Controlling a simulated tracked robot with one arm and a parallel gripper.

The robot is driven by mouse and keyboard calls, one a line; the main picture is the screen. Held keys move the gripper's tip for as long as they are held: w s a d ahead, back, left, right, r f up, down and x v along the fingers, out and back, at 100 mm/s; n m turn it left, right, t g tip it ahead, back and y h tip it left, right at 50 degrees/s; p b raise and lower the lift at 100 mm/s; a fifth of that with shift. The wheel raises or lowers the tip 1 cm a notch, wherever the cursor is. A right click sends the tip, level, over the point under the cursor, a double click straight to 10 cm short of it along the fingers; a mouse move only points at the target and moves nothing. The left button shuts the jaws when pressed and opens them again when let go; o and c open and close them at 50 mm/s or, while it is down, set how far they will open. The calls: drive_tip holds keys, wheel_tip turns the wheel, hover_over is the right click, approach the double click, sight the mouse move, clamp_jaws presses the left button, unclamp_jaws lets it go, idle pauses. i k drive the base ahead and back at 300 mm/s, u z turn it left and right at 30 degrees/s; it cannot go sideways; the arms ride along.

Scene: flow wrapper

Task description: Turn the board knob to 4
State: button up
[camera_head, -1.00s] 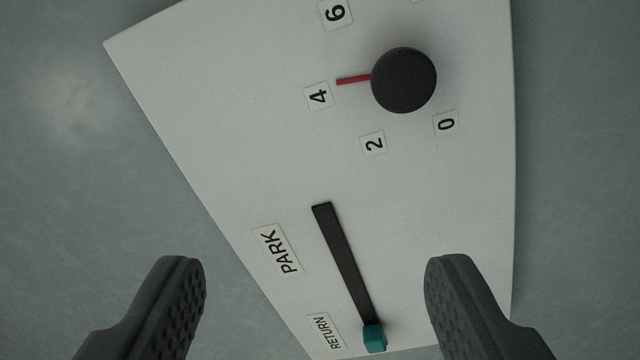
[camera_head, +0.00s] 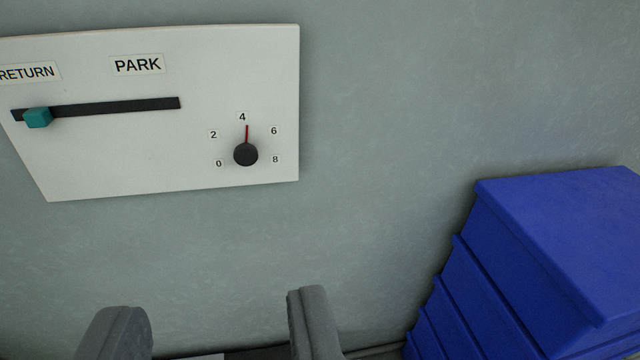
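The white board (camera_head: 150,160) is on the grey wall at the upper left. Its round black knob (camera_head: 245,154) sits at the lower right of the board. The knob's red pointer (camera_head: 247,133) points up at the label 4 (camera_head: 242,117), very slightly to its right. Labels 0, 2, 6 and 8 ring the knob. My gripper (camera_head: 215,318) shows at the bottom edge, its two fingers wide apart with nothing between them. It is apart from the knob and appears below it in the picture.
A slider with a teal handle (camera_head: 38,118) sits at the left end of its black slot, near the RETURN label (camera_head: 28,73). The PARK label (camera_head: 138,64) is above the slot's right part. Stacked blue boxes (camera_head: 540,250) stand at the lower right. Bare wall lies between.

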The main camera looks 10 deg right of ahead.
sight(245, 154)
drive_tip(key=k, duration=1.1)
drive_tip(key=z, duration=0.55)
drive_tip(key=i, duration=1.75)
drive_tip(key=u, duration=0.55)
